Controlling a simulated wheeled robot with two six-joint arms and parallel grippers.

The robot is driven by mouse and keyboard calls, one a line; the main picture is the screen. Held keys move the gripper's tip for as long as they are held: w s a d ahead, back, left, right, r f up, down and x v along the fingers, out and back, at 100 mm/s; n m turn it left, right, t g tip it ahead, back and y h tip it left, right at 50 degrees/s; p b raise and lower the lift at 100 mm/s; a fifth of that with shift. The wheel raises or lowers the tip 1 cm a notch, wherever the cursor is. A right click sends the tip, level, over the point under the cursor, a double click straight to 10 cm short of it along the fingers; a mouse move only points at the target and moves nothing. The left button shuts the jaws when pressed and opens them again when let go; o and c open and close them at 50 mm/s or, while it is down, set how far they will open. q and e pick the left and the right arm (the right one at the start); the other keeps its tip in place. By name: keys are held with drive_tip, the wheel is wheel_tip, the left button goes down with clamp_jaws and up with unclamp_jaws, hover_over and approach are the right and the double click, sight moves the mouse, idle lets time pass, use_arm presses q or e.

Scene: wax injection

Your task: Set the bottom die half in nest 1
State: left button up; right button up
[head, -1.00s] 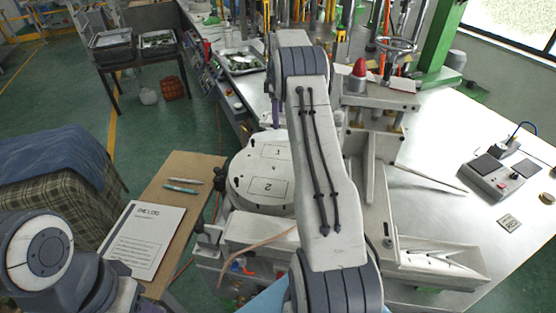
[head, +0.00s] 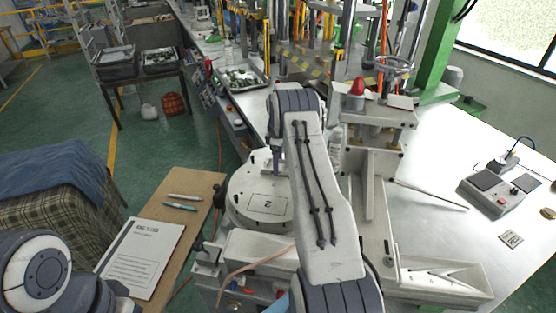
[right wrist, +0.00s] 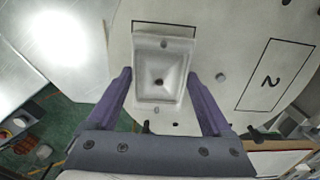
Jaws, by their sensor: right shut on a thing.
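In the right wrist view, the bottom die half (right wrist: 158,72) is a pale grey block with a hollow and a dark hole in its middle. My right gripper (right wrist: 159,80) is shut on it, one purple finger at each side. It is over the round white table's outlined nest 1 (right wrist: 165,22), covering most of that outline. I cannot tell whether it touches the table. Nest 2 (right wrist: 273,76) is empty beside it, and also shows in the head view (head: 268,205). There my right arm hides the die half and nest 1. My left gripper is out of view.
The round table (head: 245,185) stands beside a metal bench (head: 440,150). A fixture with a red knob (head: 357,87) rises behind my right arm. A wooden board (head: 185,222) with pens and a printed sheet (head: 143,257) is at the left. A small control box (head: 497,192) is at the right.

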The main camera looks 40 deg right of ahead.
drive_tip(key=shift+f, duration=0.1)
drive_tip(key=shift+f, duration=0.15)
drive_tip(key=o, duration=1.4)
